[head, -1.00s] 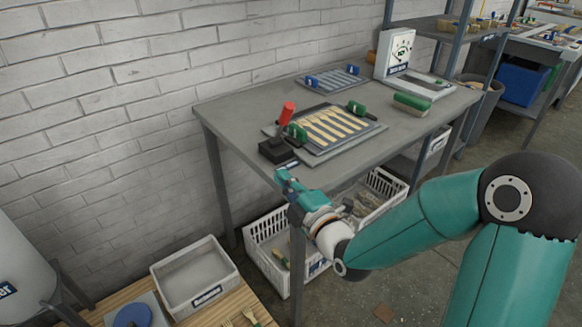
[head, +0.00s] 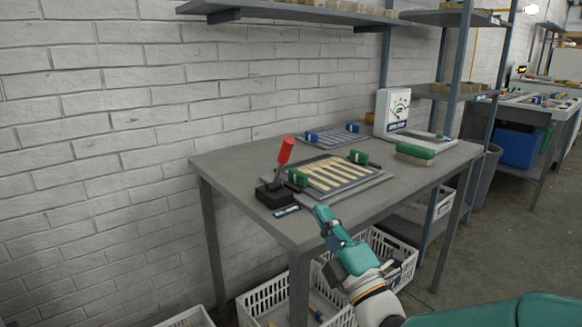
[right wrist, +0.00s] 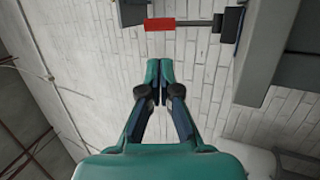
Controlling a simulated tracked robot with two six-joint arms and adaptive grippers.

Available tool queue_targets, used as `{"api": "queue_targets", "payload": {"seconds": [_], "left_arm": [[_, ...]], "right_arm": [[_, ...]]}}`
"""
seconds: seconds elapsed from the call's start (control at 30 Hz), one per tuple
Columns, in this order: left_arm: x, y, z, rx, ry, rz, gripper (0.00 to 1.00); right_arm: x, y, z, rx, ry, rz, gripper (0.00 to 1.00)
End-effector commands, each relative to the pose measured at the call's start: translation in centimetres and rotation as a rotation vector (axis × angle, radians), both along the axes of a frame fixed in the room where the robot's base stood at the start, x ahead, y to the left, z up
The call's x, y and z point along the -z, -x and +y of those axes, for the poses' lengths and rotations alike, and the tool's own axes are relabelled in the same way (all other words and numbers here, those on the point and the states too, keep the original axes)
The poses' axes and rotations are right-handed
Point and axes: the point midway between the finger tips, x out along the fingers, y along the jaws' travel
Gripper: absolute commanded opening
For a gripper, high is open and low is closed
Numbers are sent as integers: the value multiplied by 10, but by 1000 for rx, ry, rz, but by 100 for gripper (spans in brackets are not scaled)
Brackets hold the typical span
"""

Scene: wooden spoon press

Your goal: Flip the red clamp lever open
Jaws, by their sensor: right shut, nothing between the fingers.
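The red clamp lever (head: 286,151) stands up, tilted a little to the right, on a dark shaft from a black base (head: 276,194) at the near left part of the grey table. In the right wrist view the red handle (right wrist: 166,24) shows at the top, ahead of the fingertips and apart from them. My right gripper (head: 322,214) is at the table's front edge, to the right of and nearer than the lever base. It is shut and empty; its fingertips meet in the right wrist view (right wrist: 159,70). My left gripper is not in view.
A press plate (head: 371,182) with wooden spoon pieces and green clamps lies right of the lever. A second plate with blue clamps (head: 311,136) lies behind. A white gauge box (head: 392,112) and a green-topped block (head: 415,151) stand farther right. White crates (head: 262,304) are under the table.

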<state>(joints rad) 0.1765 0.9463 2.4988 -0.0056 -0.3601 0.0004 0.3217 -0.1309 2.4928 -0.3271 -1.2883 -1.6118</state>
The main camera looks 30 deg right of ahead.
Motion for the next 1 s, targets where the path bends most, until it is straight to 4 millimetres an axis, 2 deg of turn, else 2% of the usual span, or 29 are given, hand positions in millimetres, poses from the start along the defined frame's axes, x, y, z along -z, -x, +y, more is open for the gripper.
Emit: {"api": "queue_targets", "payload": {"seconds": [0.17, 0.7, 1.0], "left_arm": [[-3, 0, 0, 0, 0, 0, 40], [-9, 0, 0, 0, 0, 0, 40], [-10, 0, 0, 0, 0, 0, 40]], "right_arm": [[-8, -16, -1, -3, 0, -1, 0], [-50, -107, -13, -3, 0, -1, 0], [-58, -124, -16, -3, -1, 2, 0]]}}
